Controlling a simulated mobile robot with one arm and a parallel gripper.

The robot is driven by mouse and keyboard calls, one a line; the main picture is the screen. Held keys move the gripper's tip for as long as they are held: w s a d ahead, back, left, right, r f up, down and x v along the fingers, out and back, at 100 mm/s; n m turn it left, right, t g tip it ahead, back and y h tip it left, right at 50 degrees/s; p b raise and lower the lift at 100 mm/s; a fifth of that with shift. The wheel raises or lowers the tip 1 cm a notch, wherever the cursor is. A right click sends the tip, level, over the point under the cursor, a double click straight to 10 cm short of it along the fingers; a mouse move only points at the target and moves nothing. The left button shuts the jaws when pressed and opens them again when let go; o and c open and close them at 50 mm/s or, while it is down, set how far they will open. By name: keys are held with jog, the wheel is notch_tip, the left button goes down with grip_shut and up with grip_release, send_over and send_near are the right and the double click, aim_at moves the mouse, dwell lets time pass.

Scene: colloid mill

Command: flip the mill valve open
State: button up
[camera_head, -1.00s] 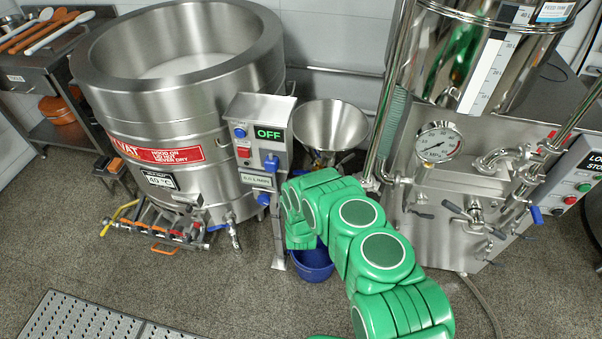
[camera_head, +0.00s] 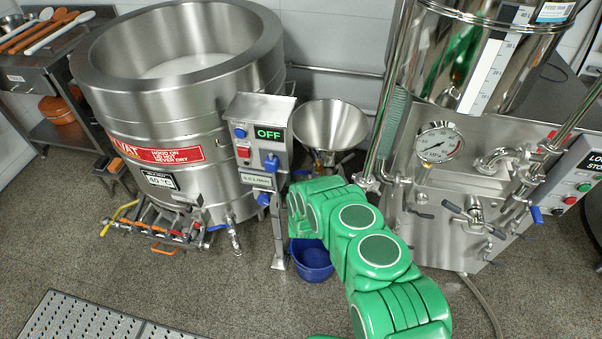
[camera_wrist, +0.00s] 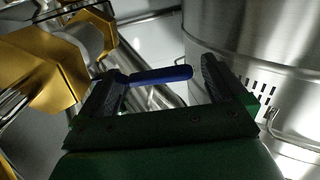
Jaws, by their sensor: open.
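In the wrist view a blue lever handle (camera_wrist: 162,75) lies across the space between the two dark fingers of my gripper (camera_wrist: 163,84). My gripper is open, with one finger near each end of the handle. I cannot tell whether either finger touches it. A gold-coloured fitting (camera_wrist: 35,68) is at the left. In the head view the steel hopper funnel (camera_head: 330,126) stands behind the control post, which reads OFF (camera_head: 268,133). My green arm reaches in below the funnel and hides the lower part there. My gripper and that handle are hidden in the head view.
A large steel vat (camera_head: 190,105) stands left of the post. A steel machine with a pressure gauge (camera_head: 440,142) stands to the right. A blue bucket (camera_head: 312,262) sits on the floor under my arm. A floor grate (camera_head: 85,318) lies at front left.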

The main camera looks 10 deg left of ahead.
jog(key=shift+w+a, duration=0.15)
jog(key=shift+w, duration=0.4)
jog(key=c, duration=1.5)
jog(key=shift+s+d+n+y, duration=0.3)
jog(key=shift+n+y, duration=0.3)
jog(key=shift+y, duration=0.3)
jog(key=shift+s+d+n+g+y, duration=0.1)
jog(key=shift+s+n+g+y, duration=0.3)
jog(key=shift+y, duration=0.25)
jog(key=shift+s+d+n+g+y, duration=0.15)
jog(key=shift+n+g+y, duration=0.15)
jog(key=shift+n+y, duration=0.3)
jog(key=shift+a+y, duration=0.1)
jog(key=shift+y, duration=0.15)
jog(key=o, duration=1.5)
